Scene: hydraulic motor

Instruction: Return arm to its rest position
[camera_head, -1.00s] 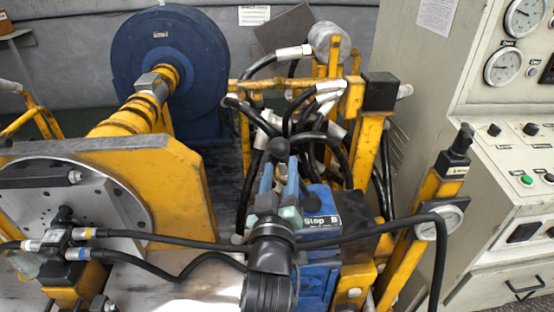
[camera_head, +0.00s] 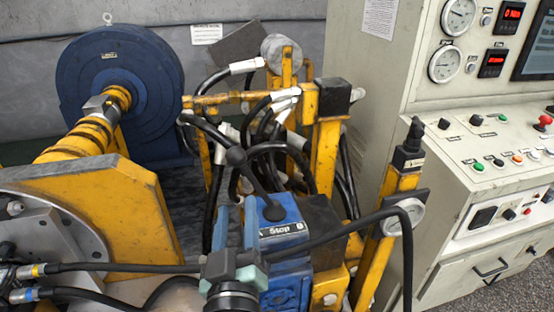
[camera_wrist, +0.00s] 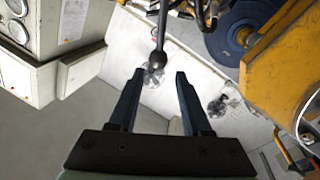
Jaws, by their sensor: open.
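My gripper (camera_head: 236,202) is open and empty, seen from behind in the head view, its fingers pointing away toward the machine. It also shows in the wrist view (camera_wrist: 160,74), with two dark parallel fingers apart. A lever with a black ball knob (camera_head: 236,157) rises at a tilt from a blue block (camera_head: 283,232) marked "Stop B". In the head view the knob appears above my fingertips. In the wrist view the knob (camera_wrist: 158,58) appears between and just beyond the fingertips, with no finger touching it visibly.
Yellow frame posts and black hoses (camera_head: 270,140) crowd behind the lever. A black hose (camera_head: 345,232) crosses just right of my gripper. A yellow plate (camera_head: 110,205) stands at left, a blue motor (camera_head: 150,80) behind it. A control cabinet (camera_head: 440,120) stands at right.

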